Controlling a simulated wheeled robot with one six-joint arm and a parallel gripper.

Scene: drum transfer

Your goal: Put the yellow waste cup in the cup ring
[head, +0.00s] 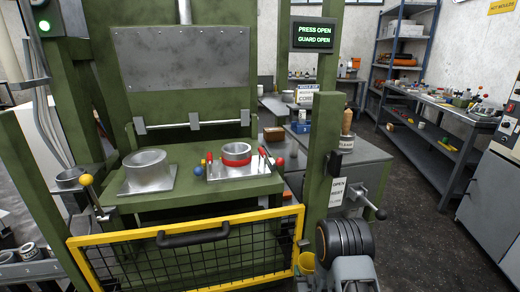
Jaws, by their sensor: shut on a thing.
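The yellow waste cup (306,262) shows low in the head view, just right of the yellow guard's end. Its right side is hidden by my arm. My gripper (318,268) is at the cup and shut on it; the fingers are mostly hidden behind my dark ribbed wrist. A small dark bracket (304,243) on the green post sits just above the cup in the picture. I cannot tell if it is the cup ring, or whether the cup touches it.
The yellow-framed mesh guard (190,262) stands left of the cup. The green press post (318,185) rises behind it. A grey cabinet (362,170) with a lever handle (372,207) stands to the right. Dark floor (430,230) is open farther right.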

